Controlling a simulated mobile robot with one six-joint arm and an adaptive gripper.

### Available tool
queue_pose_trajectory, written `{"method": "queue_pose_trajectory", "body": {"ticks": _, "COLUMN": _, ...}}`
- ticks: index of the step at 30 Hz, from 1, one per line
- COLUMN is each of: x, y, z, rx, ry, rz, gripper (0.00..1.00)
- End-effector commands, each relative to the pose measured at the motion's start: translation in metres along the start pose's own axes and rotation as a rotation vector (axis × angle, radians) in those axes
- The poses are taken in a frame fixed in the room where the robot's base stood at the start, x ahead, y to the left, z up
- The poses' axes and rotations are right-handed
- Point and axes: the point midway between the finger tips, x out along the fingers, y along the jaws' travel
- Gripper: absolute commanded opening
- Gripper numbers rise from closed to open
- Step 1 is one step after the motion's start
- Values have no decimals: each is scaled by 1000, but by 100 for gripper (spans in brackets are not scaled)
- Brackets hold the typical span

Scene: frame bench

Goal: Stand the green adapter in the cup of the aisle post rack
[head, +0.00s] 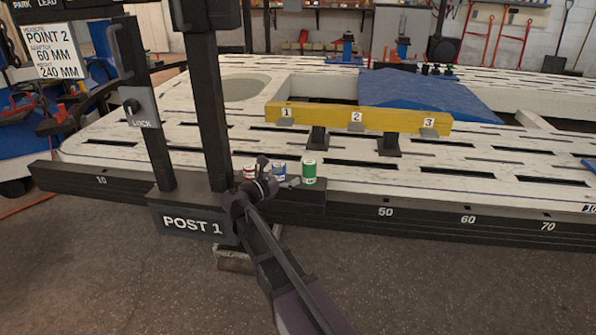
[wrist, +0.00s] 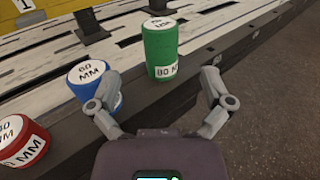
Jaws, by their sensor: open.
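The green adapter (head: 309,170) is an upright cylinder with a white top and a white label, on the dark edge rail of the bench. In the wrist view the green adapter (wrist: 161,50) stands ahead of my gripper (wrist: 161,76), roughly centred between the fingertips. The fingers are spread and empty, and I see no contact. In the head view my gripper (head: 292,183) is just left of the green adapter. I cannot make out a cup of an aisle post rack in either view.
A blue adapter (wrist: 90,79) stands close by my left finger, partly covered by it. A shorter red adapter (wrist: 24,141) is farther left. The POST 1 frame (head: 192,222) rises left of my gripper. A yellow beam (head: 356,118) stands behind. Floor right of the rail is clear.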

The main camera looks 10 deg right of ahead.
Motion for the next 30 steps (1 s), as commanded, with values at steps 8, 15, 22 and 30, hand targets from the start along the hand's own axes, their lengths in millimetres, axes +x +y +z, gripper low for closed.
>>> {"method": "queue_pose_trajectory", "body": {"ticks": 8, "x": -28, "y": 0, "z": 0, "rx": 0, "ry": 0, "rz": 0, "gripper": 100}}
{"method": "queue_pose_trajectory", "body": {"ticks": 15, "x": -33, "y": 0, "z": 0, "rx": 0, "ry": 0, "rz": -1, "gripper": 100}}
{"method": "queue_pose_trajectory", "body": {"ticks": 22, "x": -33, "y": 0, "z": 0, "rx": 0, "ry": 0, "rz": -1, "gripper": 100}}
{"method": "queue_pose_trajectory", "body": {"ticks": 30, "x": -33, "y": 0, "z": 0, "rx": 0, "ry": 0, "rz": -1, "gripper": 100}}
